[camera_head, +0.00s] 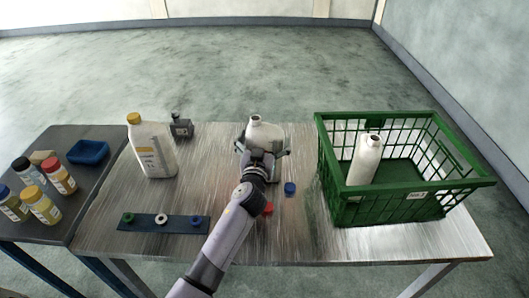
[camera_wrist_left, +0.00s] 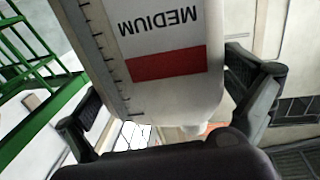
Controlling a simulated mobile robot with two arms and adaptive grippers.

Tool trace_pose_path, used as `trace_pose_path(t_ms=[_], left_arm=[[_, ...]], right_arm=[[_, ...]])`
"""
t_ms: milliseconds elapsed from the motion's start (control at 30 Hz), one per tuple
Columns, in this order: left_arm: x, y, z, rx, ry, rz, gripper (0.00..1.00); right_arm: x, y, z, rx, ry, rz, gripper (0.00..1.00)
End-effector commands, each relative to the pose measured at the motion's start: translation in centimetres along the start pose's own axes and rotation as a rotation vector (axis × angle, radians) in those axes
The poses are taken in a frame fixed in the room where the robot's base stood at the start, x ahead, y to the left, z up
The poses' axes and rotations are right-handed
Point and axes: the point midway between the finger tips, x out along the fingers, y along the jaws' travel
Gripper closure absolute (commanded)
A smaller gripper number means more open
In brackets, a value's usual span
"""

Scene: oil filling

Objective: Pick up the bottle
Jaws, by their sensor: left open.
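A white bottle (camera_head: 256,131) without a cap stands near the middle of the metal table. In the left wrist view the bottle (camera_wrist_left: 165,75) fills the centre, and its label reads MEDIUM above a red band. My left gripper (camera_head: 263,151) is open at the near side of the bottle, one finger on each side of it. In the left wrist view my left gripper (camera_wrist_left: 168,102) shows gaps between its fingers and the bottle. The bottle's lower part is hidden by the gripper in the head view. My right gripper is not in view.
A green crate (camera_head: 375,215) at right holds another white bottle (camera_head: 365,160). A large yellow-capped jug (camera_head: 152,150) stands at left. Red (camera_head: 267,209) and blue (camera_head: 290,188) caps lie by my arm. A cap strip (camera_head: 145,222) lies in front. Small bottles stand on the dark side table (camera_head: 100,145).

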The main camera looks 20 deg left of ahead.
Motion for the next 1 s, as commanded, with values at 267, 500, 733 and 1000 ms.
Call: trace_pose_path(t_ms=[267, 500, 733, 1000], left_arm=[[0.74, -0.02, 0.05, -0.001, 0.0, 0.0, 0.0], [0.71, -0.01, 0.05, -0.001, 0.0, 0.0, 0.11], [0.7, -0.01, 0.06, -0.001, 0.0, 0.0, 0.27], [0.69, 0.0, 0.05, -0.001, 0.0, 0.0, 0.44]], right_arm=[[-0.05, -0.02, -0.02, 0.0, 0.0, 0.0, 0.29], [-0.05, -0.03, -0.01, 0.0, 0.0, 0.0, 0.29], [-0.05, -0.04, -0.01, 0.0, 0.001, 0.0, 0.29], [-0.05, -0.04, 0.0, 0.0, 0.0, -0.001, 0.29]])
